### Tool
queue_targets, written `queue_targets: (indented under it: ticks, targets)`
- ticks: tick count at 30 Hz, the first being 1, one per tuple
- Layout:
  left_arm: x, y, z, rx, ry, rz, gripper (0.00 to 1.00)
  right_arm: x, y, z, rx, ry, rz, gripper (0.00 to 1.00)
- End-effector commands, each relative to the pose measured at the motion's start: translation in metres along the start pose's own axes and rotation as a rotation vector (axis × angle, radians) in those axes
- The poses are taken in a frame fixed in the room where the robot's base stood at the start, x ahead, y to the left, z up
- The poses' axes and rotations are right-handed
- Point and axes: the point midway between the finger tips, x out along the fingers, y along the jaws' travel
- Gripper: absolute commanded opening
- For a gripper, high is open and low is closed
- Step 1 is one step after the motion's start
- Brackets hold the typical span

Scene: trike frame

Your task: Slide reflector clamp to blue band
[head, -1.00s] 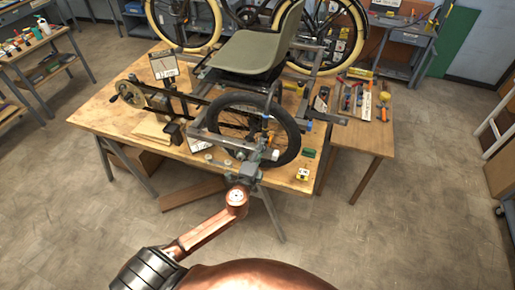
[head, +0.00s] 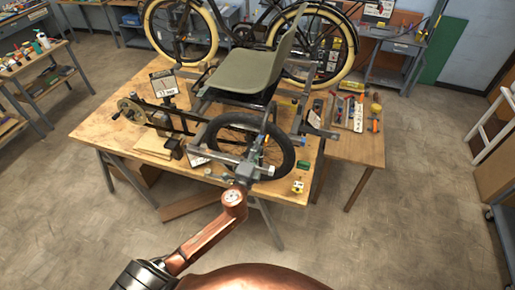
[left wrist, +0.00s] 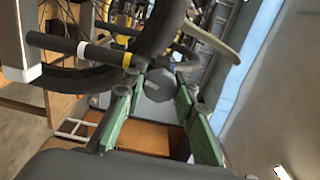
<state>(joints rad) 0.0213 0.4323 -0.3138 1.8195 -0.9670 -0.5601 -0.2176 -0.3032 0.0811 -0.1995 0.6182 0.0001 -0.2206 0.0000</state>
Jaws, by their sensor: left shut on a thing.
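The grey trike frame stands on the wooden bench with its spoked front wheel (head: 281,148) toward me. My left gripper (head: 244,172) is at the near side of this wheel, by the frame's tubes. In the left wrist view, its green-padded fingers (left wrist: 158,112) are on either side of a grey, roundish part (left wrist: 158,86), which looks like the reflector clamp. The fingers are shut on it, though the contact is partly hidden. A dark tube (left wrist: 60,44) reaches toward the fingers and carries a pale bluish-white band (left wrist: 82,50) and a yellow band (left wrist: 127,60). My right gripper is not in view.
The trike's olive seat (head: 250,72) rises behind the wheel. Small green and yellow items lie on the bench's near right corner.

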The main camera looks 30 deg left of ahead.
Motion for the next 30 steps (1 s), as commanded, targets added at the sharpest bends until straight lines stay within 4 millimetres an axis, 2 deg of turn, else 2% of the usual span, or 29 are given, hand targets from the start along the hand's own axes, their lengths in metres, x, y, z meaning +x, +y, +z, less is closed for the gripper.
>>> queue_targets:
  ticks: [1,2,5,13,17,20,30]
  targets:
    - [0.000,0.000,0.000,0.000,-0.001,0.000,0.00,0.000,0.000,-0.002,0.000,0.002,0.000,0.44]
    - [0.000,0.000,0.000,0.000,-0.001,0.000,0.26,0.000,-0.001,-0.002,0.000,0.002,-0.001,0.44]
    - [0.000,0.001,0.000,0.000,-0.001,0.001,0.33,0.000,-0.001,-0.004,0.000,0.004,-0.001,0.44]
    - [-0.001,0.001,0.000,0.000,0.000,0.001,0.33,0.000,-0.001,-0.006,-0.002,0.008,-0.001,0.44]
    - [-0.009,0.002,0.000,0.000,0.000,0.002,0.33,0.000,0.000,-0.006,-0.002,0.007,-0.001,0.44]
    - [-0.024,0.002,0.000,-0.001,0.000,0.003,0.33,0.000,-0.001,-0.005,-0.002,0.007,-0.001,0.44]
    - [-0.093,0.002,0.000,-0.002,-0.001,0.004,0.33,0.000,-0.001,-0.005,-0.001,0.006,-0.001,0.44]
